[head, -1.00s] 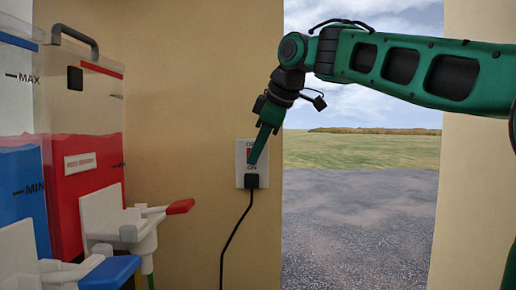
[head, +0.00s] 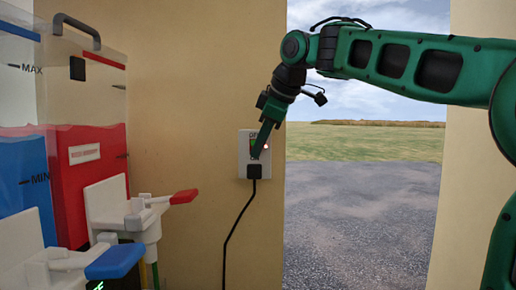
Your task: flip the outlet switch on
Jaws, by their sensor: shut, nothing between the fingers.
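The white wall outlet (head: 242,168) is on the tan wall, left of the doorway opening. A black plug (head: 254,172) sits in its lower part, with a black cord hanging down. The outlet's switch (head: 254,142) shows green at its upper part, below dark lettering. A small red light shows at the outlet's right edge. My green gripper (head: 258,155) is shut and empty, pointing down in front of the switch. It covers part of the switch and the lower lettering. I cannot tell whether the fingertips touch it.
A slush machine with a red tank (head: 88,185) and a blue tank (head: 22,175) stands at the left.

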